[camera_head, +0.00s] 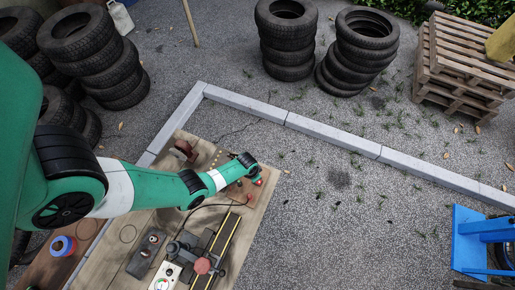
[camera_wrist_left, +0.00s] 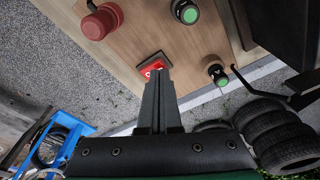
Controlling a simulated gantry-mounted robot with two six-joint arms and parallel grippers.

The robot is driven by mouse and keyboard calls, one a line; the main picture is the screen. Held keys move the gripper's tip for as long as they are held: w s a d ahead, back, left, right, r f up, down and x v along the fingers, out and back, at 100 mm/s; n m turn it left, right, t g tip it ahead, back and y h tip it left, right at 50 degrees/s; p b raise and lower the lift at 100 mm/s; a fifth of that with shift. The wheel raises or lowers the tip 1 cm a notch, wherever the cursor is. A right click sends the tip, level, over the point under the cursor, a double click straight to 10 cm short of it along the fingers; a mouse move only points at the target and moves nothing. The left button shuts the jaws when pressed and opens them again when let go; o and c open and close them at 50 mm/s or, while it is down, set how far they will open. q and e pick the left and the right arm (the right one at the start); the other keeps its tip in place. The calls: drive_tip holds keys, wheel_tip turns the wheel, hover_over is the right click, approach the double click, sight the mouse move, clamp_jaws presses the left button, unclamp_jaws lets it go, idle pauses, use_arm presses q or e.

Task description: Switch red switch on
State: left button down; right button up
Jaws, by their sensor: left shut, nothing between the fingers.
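The red switch (camera_wrist_left: 151,66) shows in the left wrist view as a red rocker with white marks, set in a dark frame on a wooden panel. My left gripper (camera_wrist_left: 159,73) is shut and empty, with its fingertips right at the switch's lower edge, overlapping it in the picture. I cannot tell whether they touch it. The rocker's on or off position is too small to read. In the head view my left arm reaches over the wooden cart top (camera_head: 130,225), and its wrist hides the switch area. My right gripper is not in view.
A red round knob (camera_wrist_left: 102,22) and green buttons (camera_wrist_left: 187,12) (camera_wrist_left: 217,74) sit near the switch on the panel. The cart also carries a red-knobbed device (camera_head: 203,265) and cables. Tyre stacks (camera_head: 287,38), pallets (camera_head: 463,65) and a blue frame (camera_head: 480,240) stand around.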

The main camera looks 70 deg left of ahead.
use_arm(q)
drive_tip(key=shift+f+b, duration=0.35)
drive_tip(key=shift+f, duration=0.05)
drive_tip(key=shift+r, duration=0.1)
wheel_tip(320, 180, up, 7)
drive_tip(key=p, duration=0.7)
idle(0.4)
